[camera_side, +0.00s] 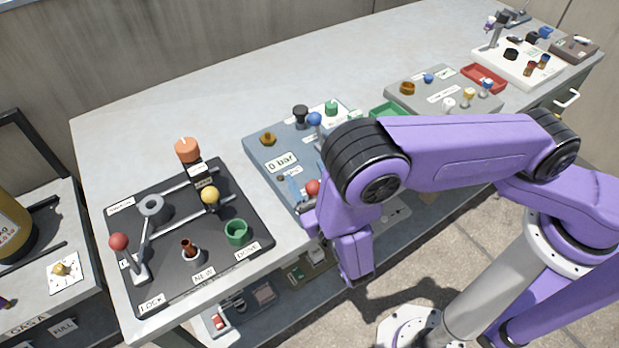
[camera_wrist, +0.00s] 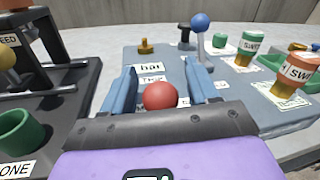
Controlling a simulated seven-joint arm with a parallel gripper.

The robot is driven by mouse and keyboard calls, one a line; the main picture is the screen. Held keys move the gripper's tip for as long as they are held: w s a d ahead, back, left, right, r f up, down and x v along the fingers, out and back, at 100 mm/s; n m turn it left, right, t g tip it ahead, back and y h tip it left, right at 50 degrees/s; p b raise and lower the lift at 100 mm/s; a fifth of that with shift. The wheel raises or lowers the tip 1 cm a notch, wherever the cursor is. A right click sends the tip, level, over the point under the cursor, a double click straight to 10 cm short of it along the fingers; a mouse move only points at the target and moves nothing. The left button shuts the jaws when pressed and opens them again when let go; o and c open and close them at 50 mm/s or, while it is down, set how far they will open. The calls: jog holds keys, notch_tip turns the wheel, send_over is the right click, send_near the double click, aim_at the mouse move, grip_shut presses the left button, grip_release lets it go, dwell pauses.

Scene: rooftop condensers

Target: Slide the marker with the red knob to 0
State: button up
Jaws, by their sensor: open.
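The red knob (camera_side: 312,187) of the marker is at the near edge of the grey-blue panel (camera_side: 262,150). In the wrist view the red knob (camera_wrist: 160,96) shows as a ball between the two blue fingers of my gripper (camera_wrist: 161,84). The fingers stand apart, with visible gaps on both sides of the knob. In the side view my gripper (camera_side: 306,183) is low over this panel, partly hidden by my arm. A "0 bar" label (camera_side: 283,162) lies on the panel, beyond the knob. The marker's lower part and most of its track are hidden.
A blue-topped lever (camera_wrist: 200,30) stands on the panel behind the right finger. A black panel (camera_side: 150,290) at left carries a red-ball lever (camera_side: 118,242), a yellow knob (camera_side: 210,195) and a green cup (camera_side: 237,232). The table's back left is clear.

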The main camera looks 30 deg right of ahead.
grip_shut()
jog(key=shift+a, duration=1.8)
jog(key=shift+s, duration=0.1)
jog(key=shift+c, duration=0.4)
grip_release()
jog(key=shift+a, duration=0.1)
jog(key=shift+o, duration=0.4)
jog(key=s+a, duration=0.3)
jog(key=s, duration=1.4)
